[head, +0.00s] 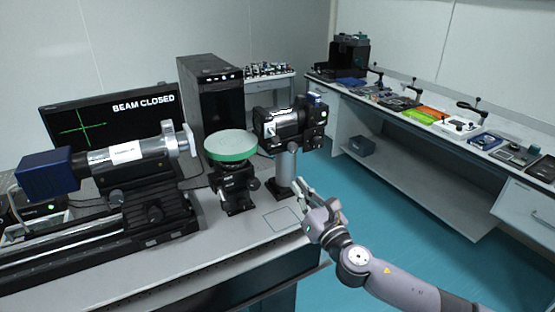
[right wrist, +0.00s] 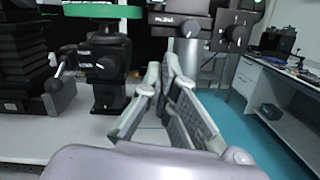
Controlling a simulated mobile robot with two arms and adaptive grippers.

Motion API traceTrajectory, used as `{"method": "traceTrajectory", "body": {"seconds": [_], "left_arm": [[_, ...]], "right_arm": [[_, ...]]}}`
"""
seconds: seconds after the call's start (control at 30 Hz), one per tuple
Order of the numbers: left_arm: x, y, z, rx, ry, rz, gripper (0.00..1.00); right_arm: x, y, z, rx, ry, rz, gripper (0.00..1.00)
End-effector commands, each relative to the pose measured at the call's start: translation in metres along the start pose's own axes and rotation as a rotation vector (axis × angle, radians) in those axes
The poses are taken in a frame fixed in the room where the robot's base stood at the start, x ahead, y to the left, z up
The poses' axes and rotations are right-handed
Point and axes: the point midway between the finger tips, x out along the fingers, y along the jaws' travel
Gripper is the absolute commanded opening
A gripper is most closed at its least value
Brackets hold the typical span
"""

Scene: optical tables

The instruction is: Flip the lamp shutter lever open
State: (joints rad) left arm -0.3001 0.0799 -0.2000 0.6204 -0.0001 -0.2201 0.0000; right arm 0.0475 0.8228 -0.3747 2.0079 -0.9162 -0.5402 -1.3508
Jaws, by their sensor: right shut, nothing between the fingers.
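The lamp (head: 290,127) is a black housing on a grey post (head: 285,168) at the back right of the near table. A small pale piece that looks like the shutter lever (head: 270,129) shows on its left front; its exact position is hard to tell. In the right wrist view the underside of the lamp (right wrist: 205,22) with its knobs fills the top. My right gripper (head: 304,187) is shut and empty, below and in front of the lamp, apart from it. Its fingers also show in the right wrist view (right wrist: 166,68). My left gripper is not in view.
A monitor (head: 110,122) reads "BEAM CLOSED". A green-rimmed round stage (head: 231,146) on a black mount stands left of the lamp. A blue and silver camera tube (head: 120,155) lies further left. A marked square (head: 281,219) on the table is bare. A side bench (head: 430,125) holds several items.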

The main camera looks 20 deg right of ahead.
Motion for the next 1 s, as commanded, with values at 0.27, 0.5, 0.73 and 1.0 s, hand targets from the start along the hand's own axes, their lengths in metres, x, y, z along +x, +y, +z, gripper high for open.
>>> {"method": "traceTrajectory", "body": {"seconds": [0.27, 0.5, 0.73, 1.0], "left_arm": [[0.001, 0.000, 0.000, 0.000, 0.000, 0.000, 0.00], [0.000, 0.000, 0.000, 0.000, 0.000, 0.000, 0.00], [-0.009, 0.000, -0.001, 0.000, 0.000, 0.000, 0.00], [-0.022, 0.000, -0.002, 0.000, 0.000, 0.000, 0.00]], "right_arm": [[0.003, 0.013, 0.023, -0.158, -0.050, 0.058, 0.00], [0.004, 0.012, 0.022, -0.153, -0.048, 0.056, 0.00], [0.026, 0.014, 0.027, -0.149, -0.051, 0.054, 0.00], [0.075, 0.016, 0.028, -0.149, -0.050, 0.053, 0.00]]}}
